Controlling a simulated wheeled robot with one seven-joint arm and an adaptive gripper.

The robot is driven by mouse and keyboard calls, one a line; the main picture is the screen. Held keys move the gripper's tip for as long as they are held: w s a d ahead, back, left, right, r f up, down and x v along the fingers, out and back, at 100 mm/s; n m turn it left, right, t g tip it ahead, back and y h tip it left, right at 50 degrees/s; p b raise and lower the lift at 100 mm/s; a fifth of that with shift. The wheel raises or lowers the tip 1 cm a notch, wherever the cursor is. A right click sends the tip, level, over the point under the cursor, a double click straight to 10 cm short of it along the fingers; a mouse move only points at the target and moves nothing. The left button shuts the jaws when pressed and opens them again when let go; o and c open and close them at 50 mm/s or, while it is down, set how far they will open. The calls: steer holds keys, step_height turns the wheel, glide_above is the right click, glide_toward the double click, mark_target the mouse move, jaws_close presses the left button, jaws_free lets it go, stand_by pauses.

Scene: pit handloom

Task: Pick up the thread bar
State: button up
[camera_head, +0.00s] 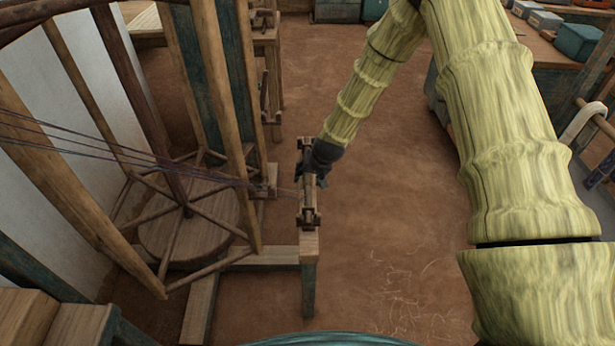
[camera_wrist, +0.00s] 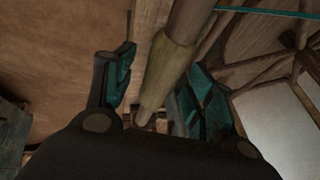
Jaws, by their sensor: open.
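The thread bar shows in the wrist view as a round wooden rod (camera_wrist: 168,65) with a paler, thicker middle, running between my two teal-padded fingers. My gripper (camera_wrist: 158,78) is open, with one finger on each side of the rod. I cannot tell whether either finger touches it. In the head view, my gripper (camera_head: 314,182) is at the small wooden stand, and it and my arm hide much of the bar. The stand's near bracket (camera_head: 309,217) shows below my gripper.
A large wooden reel frame (camera_head: 188,222) stands left of the stand. Dark threads (camera_head: 120,148) run from the left toward the stand. A wooden beam (camera_head: 265,257) joins the stand's leg at the front. Open brown floor (camera_head: 395,225) lies to the right. Benches with boxes (camera_head: 580,42) stand at the back right.

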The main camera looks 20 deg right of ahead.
jaws_close()
steer(key=shift+r, duration=0.1)
